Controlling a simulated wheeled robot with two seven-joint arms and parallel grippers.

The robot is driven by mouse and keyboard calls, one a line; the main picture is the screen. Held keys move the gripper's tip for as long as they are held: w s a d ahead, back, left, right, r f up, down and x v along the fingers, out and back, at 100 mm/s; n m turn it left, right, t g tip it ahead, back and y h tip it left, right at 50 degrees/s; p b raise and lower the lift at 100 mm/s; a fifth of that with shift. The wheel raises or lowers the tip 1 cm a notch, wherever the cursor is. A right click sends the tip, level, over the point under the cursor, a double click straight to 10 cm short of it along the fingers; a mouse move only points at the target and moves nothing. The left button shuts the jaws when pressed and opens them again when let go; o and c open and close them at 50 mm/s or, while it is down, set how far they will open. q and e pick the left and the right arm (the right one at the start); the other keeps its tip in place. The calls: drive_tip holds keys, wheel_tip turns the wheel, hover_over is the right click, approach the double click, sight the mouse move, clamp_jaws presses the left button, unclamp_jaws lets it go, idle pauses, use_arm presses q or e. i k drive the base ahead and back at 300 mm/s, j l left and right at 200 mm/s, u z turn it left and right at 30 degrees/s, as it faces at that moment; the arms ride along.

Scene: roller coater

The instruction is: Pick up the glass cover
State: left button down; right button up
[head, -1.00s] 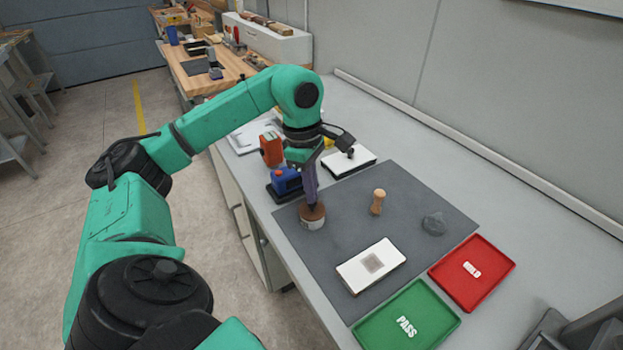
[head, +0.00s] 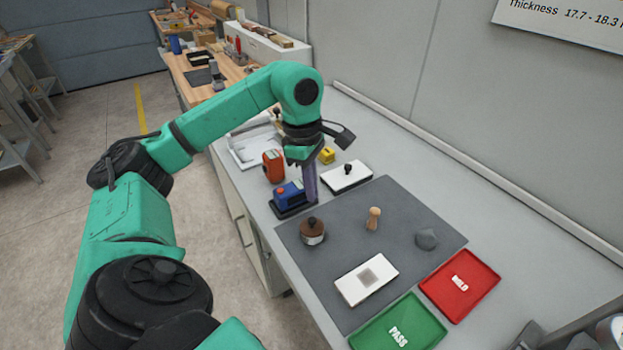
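No object is clearly recognizable as a glass cover. A small grey faceted piece (head: 427,239) at the right of the dark mat looked somewhat see-through a moment ago, but I cannot tell if it is glass. A round container (head: 312,232) with a brown top and black knob stands at the mat's left. My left gripper (head: 311,196) points down behind this container, apart from its knob, by the mat's far left edge. Its purple fingers show edge-on and appear empty; their gap is hidden. My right gripper is out of view.
The dark mat (head: 345,290) also holds a wooden peg (head: 374,219) and a white block (head: 367,280) with a grey square. A green PASS tray (head: 375,335) and a red tray (head: 460,285) lie in front. Blue (head: 289,190) and orange (head: 273,166) devices stand near the gripper.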

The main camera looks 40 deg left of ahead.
sight(427, 240)
drive_tip(key=k, duration=1.5)
